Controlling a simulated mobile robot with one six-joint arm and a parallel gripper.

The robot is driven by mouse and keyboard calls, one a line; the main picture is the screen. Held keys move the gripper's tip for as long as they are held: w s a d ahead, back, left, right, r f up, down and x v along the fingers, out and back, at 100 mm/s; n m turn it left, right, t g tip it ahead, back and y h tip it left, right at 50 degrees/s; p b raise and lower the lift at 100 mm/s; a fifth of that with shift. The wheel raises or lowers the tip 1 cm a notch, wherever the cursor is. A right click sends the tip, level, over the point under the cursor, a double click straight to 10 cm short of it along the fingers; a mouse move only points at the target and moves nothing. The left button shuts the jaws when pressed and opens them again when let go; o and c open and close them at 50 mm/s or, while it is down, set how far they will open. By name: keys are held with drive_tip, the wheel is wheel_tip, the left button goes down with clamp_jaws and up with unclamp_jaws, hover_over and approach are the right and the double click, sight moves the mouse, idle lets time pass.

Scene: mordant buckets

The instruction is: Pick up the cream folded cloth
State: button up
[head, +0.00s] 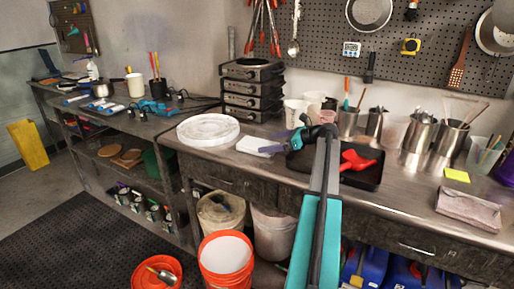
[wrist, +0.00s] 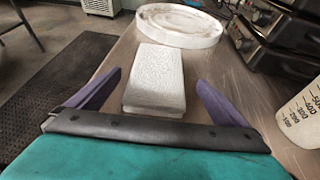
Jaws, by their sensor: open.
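A white to cream folded cloth (head: 257,146) lies flat on the metal bench, left of my gripper in the head view. In the wrist view the folded cloth (wrist: 158,72) is a long textured block. My gripper (wrist: 158,90) is open, with one purple finger on each side of the cloth's near part. Nothing is held. In the head view my gripper (head: 284,142) is just right of the cloth, and my arm hides part of the bench there. Whether the fingers are level with the cloth or above it I cannot tell.
A round white slab (head: 208,129) lies just beyond the cloth. Stacked dark appliances (head: 252,90) stand behind. A black tray (head: 362,175) with a red scoop (head: 357,160) is to the right. A greyish-pink folded cloth (head: 468,208) lies farther right. A measuring cup (wrist: 302,115) stands close by.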

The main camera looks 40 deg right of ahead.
sight(258, 143)
drive_tip(key=shift+x, duration=1.7)
drive_tip(key=shift+p+x, duration=0.4)
drive_tip(key=shift+x, duration=2.25)
drive_tip(key=shift+a+r, duration=0.2)
drive_tip(key=shift+a, duration=0.05)
drive_tip(key=c, duration=1.1)
drive_tip(key=shift+r, duration=0.15)
